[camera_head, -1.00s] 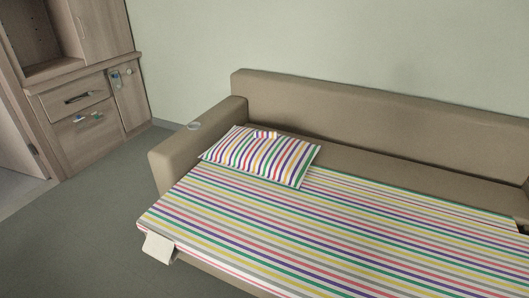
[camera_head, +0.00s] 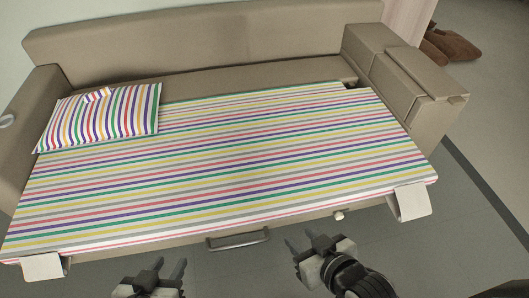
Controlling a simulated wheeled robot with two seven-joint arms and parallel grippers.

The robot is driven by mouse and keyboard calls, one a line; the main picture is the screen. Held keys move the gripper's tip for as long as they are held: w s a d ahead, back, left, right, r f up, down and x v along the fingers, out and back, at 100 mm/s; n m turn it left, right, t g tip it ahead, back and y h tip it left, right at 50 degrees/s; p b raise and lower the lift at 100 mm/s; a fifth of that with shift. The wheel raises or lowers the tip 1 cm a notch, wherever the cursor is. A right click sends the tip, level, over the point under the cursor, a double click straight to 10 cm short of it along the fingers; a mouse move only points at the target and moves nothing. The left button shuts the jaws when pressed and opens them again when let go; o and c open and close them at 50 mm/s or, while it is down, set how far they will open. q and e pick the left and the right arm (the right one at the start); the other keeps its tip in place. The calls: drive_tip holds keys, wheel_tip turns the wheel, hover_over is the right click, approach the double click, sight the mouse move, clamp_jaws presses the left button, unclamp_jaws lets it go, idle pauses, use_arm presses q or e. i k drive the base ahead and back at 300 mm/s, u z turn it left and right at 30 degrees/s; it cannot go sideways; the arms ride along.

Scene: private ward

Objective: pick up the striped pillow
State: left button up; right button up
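The striped pillow (camera_head: 112,116) lies at the left end of the beige sofa, on the striped sheet (camera_head: 230,150), close to the left armrest. A small striped piece (camera_head: 97,95) rests on its top. My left gripper (camera_head: 172,268) is at the bottom of the view, in front of the sofa, with its two fingers apart and nothing between them. My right gripper (camera_head: 300,241) is further right, also in front of the sofa, fingers apart and empty. Both are well away from the pillow, below and to the right of it.
The beige sofa (camera_head: 200,35) has a left armrest (camera_head: 38,95) with a small ring-like item on it and a boxy right armrest (camera_head: 400,75). A handle (camera_head: 238,240) and white flaps (camera_head: 412,201) are at its front edge. Brown shoe-like things (camera_head: 450,45) lie at the far right. Grey floor is clear in front.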

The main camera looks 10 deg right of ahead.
sight(107, 114)
drive_tip(key=u, duration=2.65)
drive_tip(key=i, duration=4.6)
drive_tip(key=z, duration=2.55)
drive_tip(key=i, duration=2.7)
